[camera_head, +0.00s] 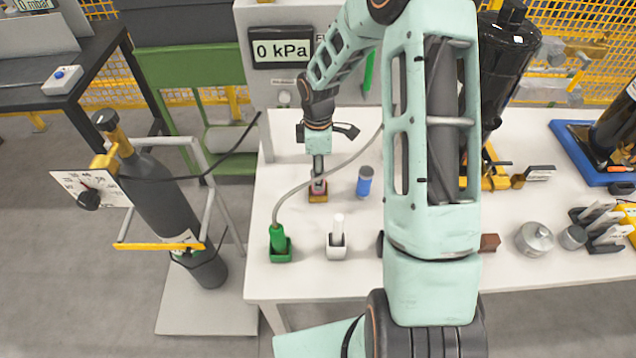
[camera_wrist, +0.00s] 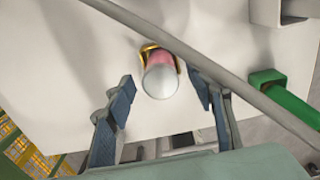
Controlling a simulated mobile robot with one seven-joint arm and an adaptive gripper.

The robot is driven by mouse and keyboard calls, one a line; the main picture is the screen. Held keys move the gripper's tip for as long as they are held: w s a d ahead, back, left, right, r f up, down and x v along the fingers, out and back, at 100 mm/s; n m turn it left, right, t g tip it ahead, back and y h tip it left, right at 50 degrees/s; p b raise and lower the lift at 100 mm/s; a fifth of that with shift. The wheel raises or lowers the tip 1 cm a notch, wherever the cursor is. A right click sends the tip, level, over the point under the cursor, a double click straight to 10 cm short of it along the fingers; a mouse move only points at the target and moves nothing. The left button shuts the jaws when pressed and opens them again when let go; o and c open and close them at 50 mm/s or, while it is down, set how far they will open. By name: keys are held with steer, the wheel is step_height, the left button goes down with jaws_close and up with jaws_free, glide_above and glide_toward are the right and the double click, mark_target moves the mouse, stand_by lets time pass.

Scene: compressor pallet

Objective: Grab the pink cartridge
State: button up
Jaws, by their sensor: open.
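The pink cartridge (camera_wrist: 160,75) shows in the wrist view with a pale round end facing the camera, sitting at a yellow holder (camera_wrist: 146,49). In the head view the cartridge (camera_head: 318,187) stands in a small holder (camera_head: 318,198) on the white table, just below my gripper (camera_head: 318,170). In the wrist view my gripper (camera_wrist: 163,100) is open, one finger on each side of the cartridge, with gaps between. My arm's end hides part of the cartridge's top in the head view.
A grey hose crosses beside my gripper to a green nozzle (camera_head: 277,240) in a green holder. A blue cylinder (camera_head: 364,182) stands right of the cartridge, and a white cylinder (camera_head: 338,229) in a white holder stands nearer. A gauge panel (camera_head: 283,53) rises behind.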

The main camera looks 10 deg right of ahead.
steer(key=shift+f, duration=0.8)
steer(key=shift+c, duration=0.5)
steer(key=c, duration=1.2)
steer(key=shift+r, duration=0.1)
steer(key=shift+c, duration=0.2)
